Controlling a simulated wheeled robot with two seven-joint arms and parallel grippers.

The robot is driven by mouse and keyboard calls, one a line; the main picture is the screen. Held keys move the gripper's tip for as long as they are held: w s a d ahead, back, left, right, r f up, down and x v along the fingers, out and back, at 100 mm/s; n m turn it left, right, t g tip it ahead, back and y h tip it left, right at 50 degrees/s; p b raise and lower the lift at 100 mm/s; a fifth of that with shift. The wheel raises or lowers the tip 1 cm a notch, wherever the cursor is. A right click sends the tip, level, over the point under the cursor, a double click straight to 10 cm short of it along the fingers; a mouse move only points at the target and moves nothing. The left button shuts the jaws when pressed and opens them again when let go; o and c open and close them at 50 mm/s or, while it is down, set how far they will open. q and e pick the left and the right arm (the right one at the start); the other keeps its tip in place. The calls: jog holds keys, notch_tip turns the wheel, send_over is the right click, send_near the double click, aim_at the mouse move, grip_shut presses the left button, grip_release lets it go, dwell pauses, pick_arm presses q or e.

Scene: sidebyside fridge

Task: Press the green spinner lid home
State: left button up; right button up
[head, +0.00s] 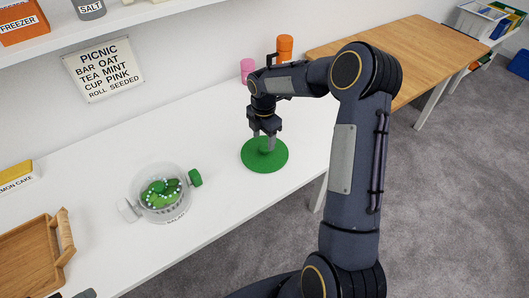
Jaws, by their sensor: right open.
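The green lid (254,158) is a round disc lying flat on the white counter, apart from the bowl. My right gripper (264,147) is above the lid's middle, pointing down with its fingers apart. The fingers hide part of the lid's centre, and I cannot tell whether they touch it. The clear spinner bowl (157,208) stands to the left, open at the top, with green leafy contents inside. It has a pale piece on its left side and a green knob-like piece on its right.
A wooden tray (22,255) and a lemon cake box (18,178) are at the left. Pink (247,68) and orange (285,47) items stand behind my right arm. A shelf overhangs the back left. The counter between bowl and lid is clear.

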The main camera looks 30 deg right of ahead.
aim_at(265, 146)
jog(key=shift+d+f, duration=0.15)
jog(key=shift+f, duration=1.7)
jog(key=c, duration=1.1)
jog(key=shift+r, duration=0.1)
jog(key=shift+r, duration=0.5)
jog(key=s+r, duration=0.4)
jog(key=s+d+r+b, duration=0.1)
jog(key=s+r, duration=0.3)
jog(key=s, duration=0.1)
jog(key=s+d+r+b, duration=0.1)
jog(key=s+r, duration=0.3)
jog(key=s, duration=0.1)
jog(key=shift+d, duration=0.15)
jog(key=shift+f, duration=0.1)
